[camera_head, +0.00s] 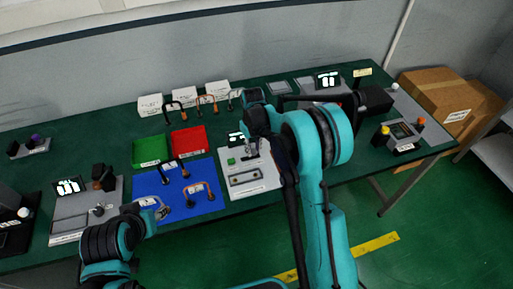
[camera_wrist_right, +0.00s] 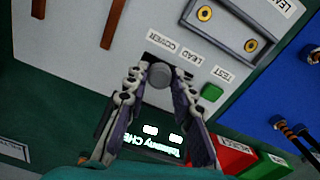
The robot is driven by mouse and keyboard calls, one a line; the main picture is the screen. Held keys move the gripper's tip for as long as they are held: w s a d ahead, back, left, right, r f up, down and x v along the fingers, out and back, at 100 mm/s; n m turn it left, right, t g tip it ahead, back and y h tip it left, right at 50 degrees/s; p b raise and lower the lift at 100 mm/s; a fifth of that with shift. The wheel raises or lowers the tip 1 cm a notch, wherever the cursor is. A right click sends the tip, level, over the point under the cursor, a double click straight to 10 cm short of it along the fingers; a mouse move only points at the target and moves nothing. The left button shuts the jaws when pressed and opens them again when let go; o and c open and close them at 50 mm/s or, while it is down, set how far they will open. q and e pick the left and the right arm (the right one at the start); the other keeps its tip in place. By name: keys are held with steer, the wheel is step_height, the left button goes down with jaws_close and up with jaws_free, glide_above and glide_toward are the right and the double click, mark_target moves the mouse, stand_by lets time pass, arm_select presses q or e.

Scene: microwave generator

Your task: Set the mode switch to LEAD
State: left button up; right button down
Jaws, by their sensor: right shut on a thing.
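The mode switch is a round grey knob (camera_wrist_right: 160,74) on a light grey panel (camera_wrist_right: 90,50). It sits by the printed words COVER, LEAD and TEST in the right wrist view. My right gripper (camera_wrist_right: 158,90) has its two fingers on either side of the knob and is shut on it. The knob's exact pointing direction cannot be told. In the head view the right gripper (camera_head: 251,147) is over the top of the panel (camera_head: 262,184), and the arm hides part of it. My left gripper (camera_head: 158,209) is small near the blue mat's left edge; its jaw opening is unclear.
A green button (camera_wrist_right: 212,92) and a small lit display (camera_wrist_right: 155,140) are close to the right gripper. A green tray (camera_head: 150,150), a red tray (camera_head: 189,141) and a blue mat (camera_head: 205,205) with cables lie to the left. A control box (camera_head: 403,134) stands at right.

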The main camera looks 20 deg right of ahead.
mark_target(244, 159)
steer(key=a, duration=0.4)
steer(key=shift+d, duration=0.15)
steer(key=c, duration=1.6)
jaws_free()
steer(key=o, duration=0.3)
steer(key=shift+a, duration=0.2)
steer(key=shift+o, duration=0.2)
steer(key=shift+d, duration=0.1)
steer(key=shift+r, duration=0.2)
step_height(244, 159, up, 12)
steer(key=shift+f, duration=0.15)
